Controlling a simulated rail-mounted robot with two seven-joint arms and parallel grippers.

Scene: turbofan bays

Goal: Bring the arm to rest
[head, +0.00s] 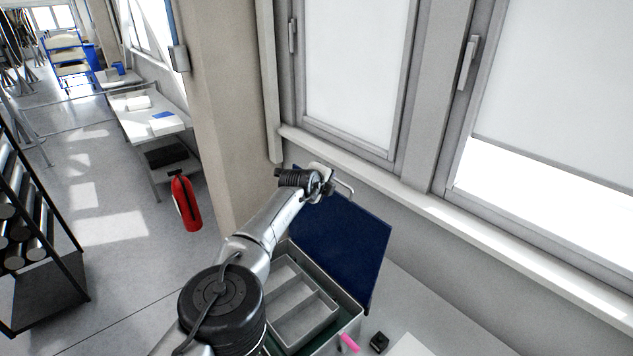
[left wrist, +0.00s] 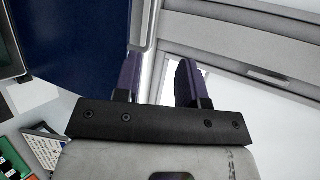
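My left arm reaches in from the bottom of the head view, and its gripper (head: 338,187) is in front of the window wall, near the top edge of a raised dark blue lid (head: 345,240). In the left wrist view the two purple fingers of my left gripper (left wrist: 160,82) stand apart. I see nothing held between them. The blue lid also shows at the left of this view (left wrist: 75,45). I cannot tell whether the gripper touches the lid. My right gripper is in neither view.
Below the lid is an open case with a grey tray (head: 297,318). A pink item (head: 348,342) and a small black item (head: 379,342) lie beside it. The window sill (head: 500,235) runs along the right.

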